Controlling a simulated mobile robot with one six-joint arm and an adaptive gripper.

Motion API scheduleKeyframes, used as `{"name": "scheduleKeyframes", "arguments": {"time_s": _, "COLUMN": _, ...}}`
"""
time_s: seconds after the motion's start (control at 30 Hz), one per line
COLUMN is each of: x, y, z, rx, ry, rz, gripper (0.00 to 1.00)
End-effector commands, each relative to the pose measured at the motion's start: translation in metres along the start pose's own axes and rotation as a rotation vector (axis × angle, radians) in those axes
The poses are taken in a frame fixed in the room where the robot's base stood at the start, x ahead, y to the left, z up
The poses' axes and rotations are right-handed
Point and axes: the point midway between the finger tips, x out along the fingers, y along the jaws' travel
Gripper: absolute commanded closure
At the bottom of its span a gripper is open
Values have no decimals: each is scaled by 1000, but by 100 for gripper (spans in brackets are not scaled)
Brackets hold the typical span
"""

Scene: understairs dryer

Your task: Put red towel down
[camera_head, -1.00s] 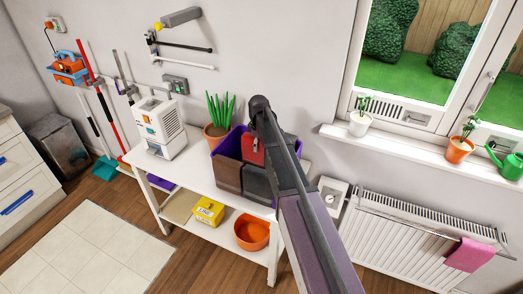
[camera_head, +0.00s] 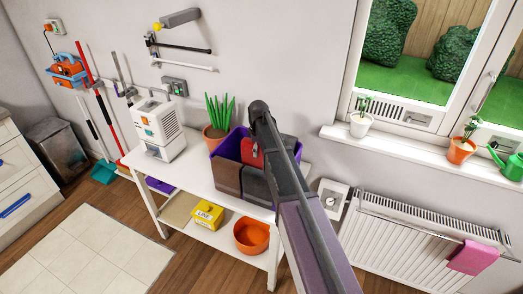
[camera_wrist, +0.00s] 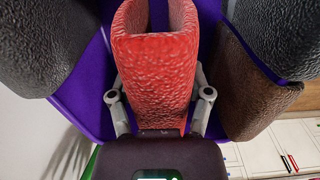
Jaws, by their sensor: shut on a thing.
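The red towel (camera_wrist: 155,75) fills the middle of the wrist view, folded into a loop. My gripper (camera_wrist: 160,98) is shut on it, with one finger on each side. In the head view a small part of the red towel (camera_head: 248,152) shows beside my arm, which hides my gripper there. The towel is at a purple bin (camera_head: 222,147) on the white table. Dark grey and brown towels hang over the bin's walls. In the wrist view the purple bin wall (camera_wrist: 82,88) lies behind and around the red towel. I cannot tell whether the towel touches the bin.
The white table (camera_head: 190,172) also bears a potted plant (camera_head: 217,115) and a white machine (camera_head: 158,125). On its lower shelf are a yellow box (camera_head: 207,214) and an orange bowl (camera_head: 252,236). A radiator (camera_head: 405,235) with a pink towel (camera_head: 473,257) stands right.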

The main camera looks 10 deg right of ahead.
Motion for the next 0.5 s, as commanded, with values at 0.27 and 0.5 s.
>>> {"name": "scheduleKeyframes", "arguments": {"time_s": 0.27, "x": 2, "y": 0, "z": 0, "rx": 0, "ry": 0, "rz": 0, "gripper": 27}}
{"name": "scheduleKeyframes", "arguments": {"time_s": 0.5, "x": 2, "y": 0, "z": 0, "rx": -1, "ry": 0, "rz": 0, "gripper": 1}}
